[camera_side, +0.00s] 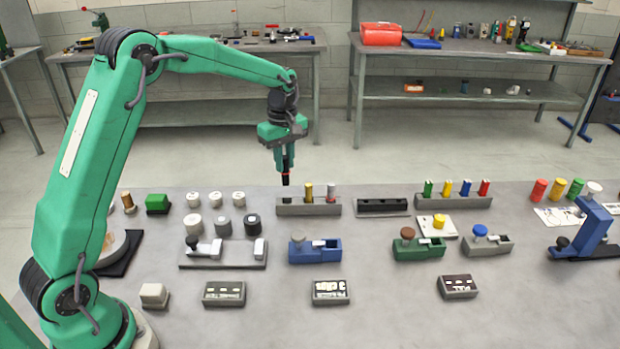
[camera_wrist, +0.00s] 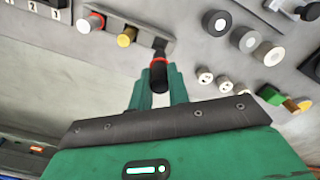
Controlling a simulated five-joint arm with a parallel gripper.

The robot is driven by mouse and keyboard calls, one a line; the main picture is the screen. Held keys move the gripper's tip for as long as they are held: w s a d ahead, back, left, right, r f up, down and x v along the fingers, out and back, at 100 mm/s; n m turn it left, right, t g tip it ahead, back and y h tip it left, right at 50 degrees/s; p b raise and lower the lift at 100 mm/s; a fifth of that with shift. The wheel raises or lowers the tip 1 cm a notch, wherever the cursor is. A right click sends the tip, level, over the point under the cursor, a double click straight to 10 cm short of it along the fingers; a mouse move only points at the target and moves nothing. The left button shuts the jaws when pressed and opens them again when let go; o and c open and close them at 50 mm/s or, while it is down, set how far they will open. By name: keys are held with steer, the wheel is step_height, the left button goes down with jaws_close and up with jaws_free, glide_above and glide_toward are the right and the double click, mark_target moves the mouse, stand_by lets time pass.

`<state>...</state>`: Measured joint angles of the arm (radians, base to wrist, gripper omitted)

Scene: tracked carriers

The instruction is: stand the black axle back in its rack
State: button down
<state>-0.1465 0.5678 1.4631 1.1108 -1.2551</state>
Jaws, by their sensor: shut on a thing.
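My gripper (camera_side: 285,165) is shut on the black axle (camera_side: 285,179), which hangs roughly upright below the fingers. In the wrist view the fingers (camera_wrist: 158,88) sit either side of the black axle (camera_wrist: 159,77), and a red ring shows near its lower end. The grey rack (camera_side: 290,209) lies on the bench, and the axle's lower end appears just above its left end, apart from it in the side view. A brass axle (camera_side: 308,192) and a silver axle (camera_side: 331,192) stand in the rack. The rack (camera_wrist: 145,25) also shows in the wrist view. The slot under the black axle is hidden.
White and dark rollers (camera_side: 222,224) stand left of the rack. A black slotted block (camera_side: 382,206) lies to its right. A blue fixture (camera_side: 315,252) stands in front. A block with coloured pegs (camera_side: 453,202) stands further right. Open bench lies between them.

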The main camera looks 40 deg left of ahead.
mark_target(286, 184)
steer(key=shift+f, duration=0.15)
steer(key=shift+f, duration=1.75)
steer(key=shift+f, duration=2.15)
stand_by(2.5)
stand_by(0.3)
steer(key=c, duration=0.8)
jaws_free()
steer(key=shift+o, duration=0.2)
steer(key=shift+r, duration=0.1)
